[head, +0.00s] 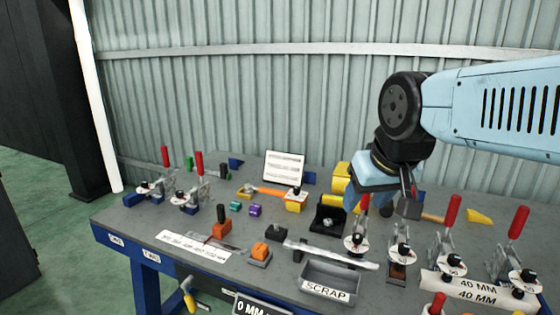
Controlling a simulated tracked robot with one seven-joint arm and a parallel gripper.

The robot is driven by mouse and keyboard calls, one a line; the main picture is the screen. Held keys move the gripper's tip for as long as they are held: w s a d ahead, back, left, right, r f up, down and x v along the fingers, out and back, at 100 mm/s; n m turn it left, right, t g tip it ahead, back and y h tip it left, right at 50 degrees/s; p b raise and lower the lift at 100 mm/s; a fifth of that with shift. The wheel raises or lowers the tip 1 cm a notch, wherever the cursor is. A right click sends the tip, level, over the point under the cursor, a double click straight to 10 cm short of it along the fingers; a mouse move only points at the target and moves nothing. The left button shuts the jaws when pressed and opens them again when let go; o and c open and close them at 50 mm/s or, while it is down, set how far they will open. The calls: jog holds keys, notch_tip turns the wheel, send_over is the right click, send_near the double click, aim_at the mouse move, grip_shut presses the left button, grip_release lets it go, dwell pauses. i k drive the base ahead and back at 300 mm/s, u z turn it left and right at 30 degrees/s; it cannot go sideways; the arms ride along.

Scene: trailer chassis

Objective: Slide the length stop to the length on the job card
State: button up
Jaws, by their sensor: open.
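My gripper (378,203) is open, hanging above the back right part of the bench with its fingers pointing down. A white card (284,166) with lines of print too small to read stands at the back and may be the job card. I cannot tell for certain which part is the length stop. An orange-topped block (260,252) sits on a grey base left of the scrap tray.
Several red-handled toggle clamps stand at the left and along the right front, including one clamp (447,240). A scrap tray (331,283) is at the front middle. A white label reads 40 MM (474,290). A hammer (415,209) lies beside my gripper. A corrugated wall stands behind.

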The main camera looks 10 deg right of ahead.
aim_at(224, 225)
jog(key=u, duration=0.5)
jog(key=k, duration=1.3)
jog(key=u, duration=0.9)
jog(key=i, duration=1.75)
jog(key=z, duration=0.9)
jog(key=i, duration=0.45)
jog(key=z, duration=0.3)
jog(key=k, duration=0.9)
